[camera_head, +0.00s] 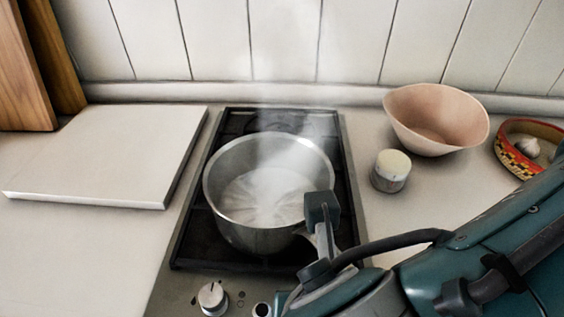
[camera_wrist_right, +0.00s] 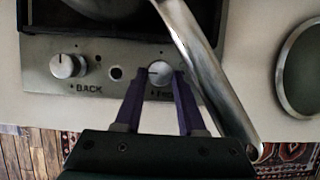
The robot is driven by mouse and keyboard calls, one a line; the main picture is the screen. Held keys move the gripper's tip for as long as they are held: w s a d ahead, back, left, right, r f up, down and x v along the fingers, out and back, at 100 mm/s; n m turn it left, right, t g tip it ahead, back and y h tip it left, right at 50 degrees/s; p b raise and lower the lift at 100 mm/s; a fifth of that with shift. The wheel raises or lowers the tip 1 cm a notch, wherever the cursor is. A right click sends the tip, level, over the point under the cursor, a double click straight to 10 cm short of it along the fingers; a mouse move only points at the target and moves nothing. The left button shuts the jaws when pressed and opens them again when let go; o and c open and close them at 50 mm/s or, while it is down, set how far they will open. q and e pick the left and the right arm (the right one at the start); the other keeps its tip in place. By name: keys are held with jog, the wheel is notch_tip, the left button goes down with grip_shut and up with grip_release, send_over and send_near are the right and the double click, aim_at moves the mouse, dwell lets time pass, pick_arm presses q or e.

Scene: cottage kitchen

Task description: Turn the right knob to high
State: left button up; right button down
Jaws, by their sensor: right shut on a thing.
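The right knob (camera_wrist_right: 159,72) is a small silver dial on the stove's front panel, labelled with a partly hidden word starting with F. A short dark mark on its face points left. My right gripper (camera_wrist_right: 160,77) has its purple fingers on either side of this knob and is shut on it. In the head view the right knob is hidden behind my right arm. The left knob (camera_wrist_right: 67,66), labelled BACK, stands apart; it also shows in the head view (camera_head: 212,298). My left gripper is not in view.
A steaming steel pot (camera_head: 262,235) stands on the stove (camera_head: 187,238); its handle (camera_wrist_right: 200,65) passes close beside my right fingers. A small lidded jar (camera_head: 390,171), pink bowl (camera_head: 437,118) and patterned dish (camera_head: 508,152) are to the right. A white board (camera_head: 110,150) lies left.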

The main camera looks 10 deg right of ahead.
jog(key=c, duration=0.5)
grip_release()
